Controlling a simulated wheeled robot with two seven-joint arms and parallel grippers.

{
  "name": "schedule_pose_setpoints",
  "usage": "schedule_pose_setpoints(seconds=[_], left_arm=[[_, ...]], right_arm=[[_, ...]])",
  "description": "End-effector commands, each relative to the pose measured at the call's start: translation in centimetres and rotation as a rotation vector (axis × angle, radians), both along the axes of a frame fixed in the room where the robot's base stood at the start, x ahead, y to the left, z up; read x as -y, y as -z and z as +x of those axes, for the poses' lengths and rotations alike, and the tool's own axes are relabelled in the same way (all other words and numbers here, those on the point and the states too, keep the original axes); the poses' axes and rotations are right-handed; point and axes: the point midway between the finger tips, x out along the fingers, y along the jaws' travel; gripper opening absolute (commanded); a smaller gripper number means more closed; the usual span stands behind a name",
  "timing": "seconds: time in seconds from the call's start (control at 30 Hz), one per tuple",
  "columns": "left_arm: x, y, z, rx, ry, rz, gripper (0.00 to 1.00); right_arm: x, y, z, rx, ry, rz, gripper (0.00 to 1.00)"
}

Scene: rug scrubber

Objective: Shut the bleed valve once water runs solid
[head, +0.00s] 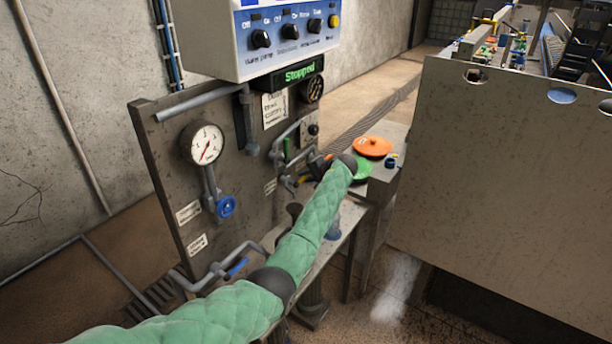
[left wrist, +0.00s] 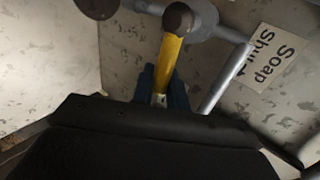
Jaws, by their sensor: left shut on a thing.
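A yellow valve lever (left wrist: 171,62) shows in the left wrist view, on a grey pipe fitting with a dark round hub (left wrist: 178,18). My left gripper (left wrist: 163,98) is shut on its lower end between dark blue fingers. In the head view my left arm reaches the panel, and the gripper (head: 314,168) is small and partly hidden by its wrist. A label (left wrist: 270,58) beside the pipe shows the word "Soap"; its other word is unclear. I cannot tell from labels which valve is the bleed valve. No running water is clear. My right gripper is not in view.
The grey panel (head: 150,135) carries a pressure gauge (head: 203,143), a blue handwheel (head: 226,207) and a blue lever (head: 237,267). A control box (head: 262,40) hangs above; its display (head: 300,73) reads "Stopped".

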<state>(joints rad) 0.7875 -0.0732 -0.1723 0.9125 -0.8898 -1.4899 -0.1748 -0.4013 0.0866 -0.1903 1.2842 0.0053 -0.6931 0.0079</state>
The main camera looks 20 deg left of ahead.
Motion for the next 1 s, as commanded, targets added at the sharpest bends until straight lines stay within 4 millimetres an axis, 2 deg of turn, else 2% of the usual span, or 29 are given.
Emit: schedule_pose_setpoints(seconds=[0.4, 0.63, 0.67, 0.73, 1.0], left_arm=[[0.0, 0.3, 0.0, -0.044, 0.001, 0.016, 0.0], [0.0, 0.3, 0.0, -0.044, 0.001, 0.016, 0.0], [0.0, 0.3, 0.0, -0.044, 0.001, 0.016, 0.21], [0.0, 0.3, 0.0, -0.044, 0.001, 0.016, 0.33], [0.0, 0.3, 0.0, -0.043, 0.0, 0.016, 0.33]], right_arm=[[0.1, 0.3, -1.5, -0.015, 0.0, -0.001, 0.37], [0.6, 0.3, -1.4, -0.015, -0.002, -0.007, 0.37], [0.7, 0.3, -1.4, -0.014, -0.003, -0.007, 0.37], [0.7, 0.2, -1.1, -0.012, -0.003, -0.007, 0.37], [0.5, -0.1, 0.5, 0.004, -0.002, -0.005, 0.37]])
